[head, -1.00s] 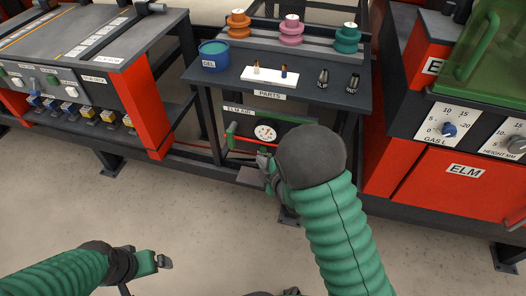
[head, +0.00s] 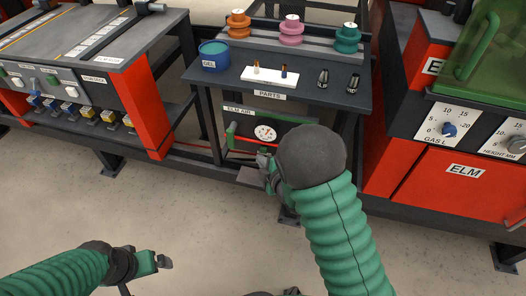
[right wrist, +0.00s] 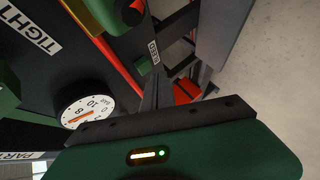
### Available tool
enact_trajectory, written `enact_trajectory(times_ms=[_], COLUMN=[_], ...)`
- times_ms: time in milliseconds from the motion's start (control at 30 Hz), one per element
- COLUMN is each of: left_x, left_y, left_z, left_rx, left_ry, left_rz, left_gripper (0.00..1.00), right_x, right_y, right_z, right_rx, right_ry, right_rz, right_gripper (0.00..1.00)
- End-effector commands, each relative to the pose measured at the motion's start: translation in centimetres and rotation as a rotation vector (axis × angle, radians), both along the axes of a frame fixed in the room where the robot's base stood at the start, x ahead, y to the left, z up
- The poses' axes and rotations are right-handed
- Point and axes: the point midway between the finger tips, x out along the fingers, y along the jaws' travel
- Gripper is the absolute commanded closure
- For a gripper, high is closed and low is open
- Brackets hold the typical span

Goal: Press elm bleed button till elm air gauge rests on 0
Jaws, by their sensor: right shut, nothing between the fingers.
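The elm air panel (head: 290,122) is under the parts table, with a round white air gauge (head: 265,133) on it. The gauge also shows in the right wrist view (right wrist: 85,109), with an orange-red needle; I cannot read its value surely. A small label, seemingly BLEED (right wrist: 153,52), sits beside a small green piece (right wrist: 144,66), perhaps the bleed button. My right gripper (head: 265,162) is shut and empty, just below the gauge. Its dark fingers (right wrist: 155,92) point toward that label; whether they touch anything is unclear. My left gripper (head: 163,262) is low at left, away from the panel.
The parts table (head: 215,82) above holds a blue gel tub (head: 214,56), a white block (head: 270,77) and spools. A red and green elm machine (head: 450,190) stands at right, another bench (head: 80,70) at left. The floor in front is clear.

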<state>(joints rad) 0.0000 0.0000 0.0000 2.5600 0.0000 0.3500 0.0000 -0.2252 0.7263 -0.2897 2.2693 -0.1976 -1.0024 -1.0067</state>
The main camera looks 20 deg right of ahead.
Motion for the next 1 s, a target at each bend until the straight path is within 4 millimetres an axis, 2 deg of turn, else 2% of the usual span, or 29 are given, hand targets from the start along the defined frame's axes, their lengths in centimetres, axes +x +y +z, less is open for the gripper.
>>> enact_trajectory(times_ms=[1000], left_x=[0.0], left_y=[0.0], left_z=[0.21], left_rx=[0.0], left_ry=[0.0], left_rz=[0.0], left_gripper=[0.04], right_x=[1.06], right_y=[-0.78], right_z=[0.14], right_rx=[0.0], right_ry=[-0.001], right_rz=[0.0], right_gripper=[1.0])
